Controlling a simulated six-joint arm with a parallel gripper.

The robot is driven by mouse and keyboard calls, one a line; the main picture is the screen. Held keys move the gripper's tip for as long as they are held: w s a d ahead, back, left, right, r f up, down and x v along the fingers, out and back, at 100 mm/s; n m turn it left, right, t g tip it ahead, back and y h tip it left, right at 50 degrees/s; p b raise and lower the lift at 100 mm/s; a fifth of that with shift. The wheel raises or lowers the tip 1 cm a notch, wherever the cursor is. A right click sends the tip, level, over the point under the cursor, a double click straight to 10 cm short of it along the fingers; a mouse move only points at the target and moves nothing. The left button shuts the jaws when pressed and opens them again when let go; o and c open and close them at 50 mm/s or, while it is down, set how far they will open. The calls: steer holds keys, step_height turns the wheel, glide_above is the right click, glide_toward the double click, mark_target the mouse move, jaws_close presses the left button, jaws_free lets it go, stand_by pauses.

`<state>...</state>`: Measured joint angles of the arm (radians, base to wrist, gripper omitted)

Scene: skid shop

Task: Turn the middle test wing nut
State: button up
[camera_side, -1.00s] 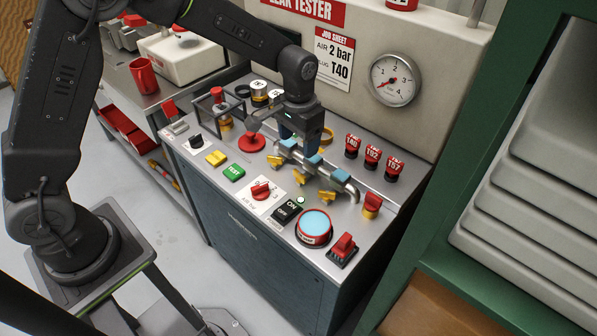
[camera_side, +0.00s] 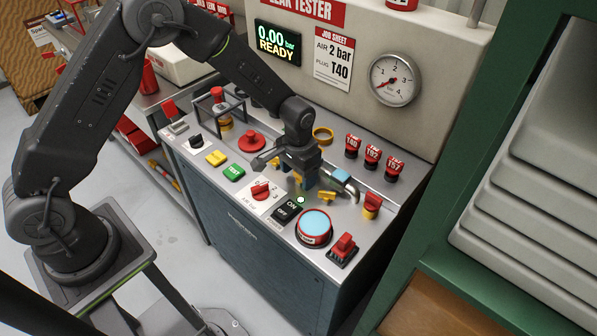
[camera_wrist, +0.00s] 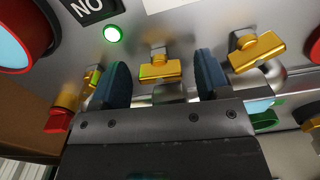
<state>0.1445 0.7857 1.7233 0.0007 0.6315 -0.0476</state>
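Three yellow wing nuts sit along a silver pipe with blue blocks on the test panel. The middle wing nut (camera_wrist: 158,70) shows between my gripper's two blue fingers in the wrist view, with a gap on both sides. My gripper (camera_wrist: 161,62) is open around it. In the side view my gripper (camera_side: 307,182) is low over the pipe and mostly hides the middle nut. The right-hand nut in the side view (camera_side: 327,196) is clear of it; in the wrist view it is at the left (camera_wrist: 93,77). The other end nut (camera_wrist: 257,51) is at the wrist view's right.
Red plugs (camera_side: 372,157) stand behind the pipe. A display (camera_side: 278,44) reads 0.00 bar READY.

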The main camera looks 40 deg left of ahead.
steer(key=c, duration=0.9)
steer(key=shift+o, duration=0.2)
steer(key=shift+m, duration=1.9)
steer(key=o, duration=0.9)
step_height(320, 180, up, 14)
steer(key=shift+f, duration=0.1)
steer(key=shift+c, duration=0.4)
